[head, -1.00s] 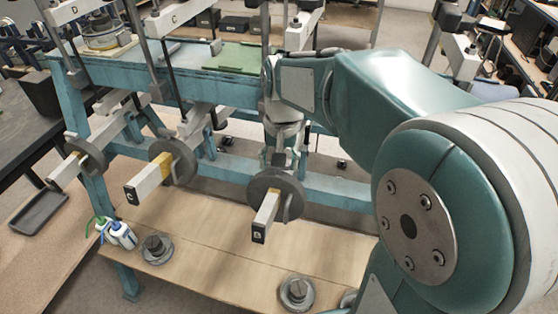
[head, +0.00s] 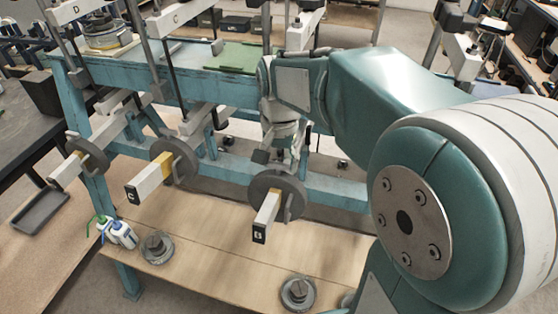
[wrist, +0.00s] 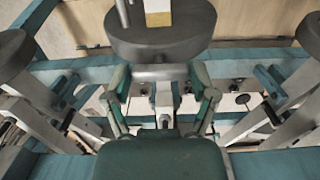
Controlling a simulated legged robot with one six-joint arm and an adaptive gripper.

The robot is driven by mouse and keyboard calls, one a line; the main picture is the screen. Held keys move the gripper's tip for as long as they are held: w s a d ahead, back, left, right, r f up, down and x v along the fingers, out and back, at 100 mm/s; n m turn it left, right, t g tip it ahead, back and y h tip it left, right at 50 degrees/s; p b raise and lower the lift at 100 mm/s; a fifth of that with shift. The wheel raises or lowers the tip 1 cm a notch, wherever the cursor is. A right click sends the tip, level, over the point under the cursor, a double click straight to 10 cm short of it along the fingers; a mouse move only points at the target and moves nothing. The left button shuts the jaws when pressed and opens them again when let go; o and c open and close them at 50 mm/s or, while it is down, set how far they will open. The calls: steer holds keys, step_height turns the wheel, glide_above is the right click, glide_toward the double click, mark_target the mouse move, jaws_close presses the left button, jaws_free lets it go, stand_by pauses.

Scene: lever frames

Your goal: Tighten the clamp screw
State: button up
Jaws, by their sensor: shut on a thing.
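The lever marked B (head: 268,217) sticks out toward me from the teal frame, with a dark round weight (head: 264,188) around it. A thin upright handle-like rod (head: 290,206) shows on the weight's near side. It looks like the clamp screw, but I cannot be sure. My gripper (head: 280,157) is just behind the weight. In the wrist view my gripper (wrist: 163,76) has one finger on each side of a grey piece (wrist: 160,73) against the weight's back (wrist: 160,38). It appears shut on this part of the weight. The exact contact is hard to see.
Lever C (head: 148,186) and another lever (head: 70,168), each with a weight, stand to the left. Loose weights (head: 157,247) (head: 297,292) and white bottles (head: 122,234) rest on the low wooden board (head: 220,265). The teal beam (head: 335,190) runs behind my gripper.

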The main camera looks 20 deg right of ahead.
mark_target(278, 162)
steer(key=o, duration=1)
steer(key=shift+a, duration=0.1)
steer(key=shift+r, duration=0.1)
steer(key=r, duration=1.1)
steer(key=shift+w+d+r, duration=0.2)
steer(key=shift+w+r, duration=0.15)
steer(key=shift+s, duration=0.1)
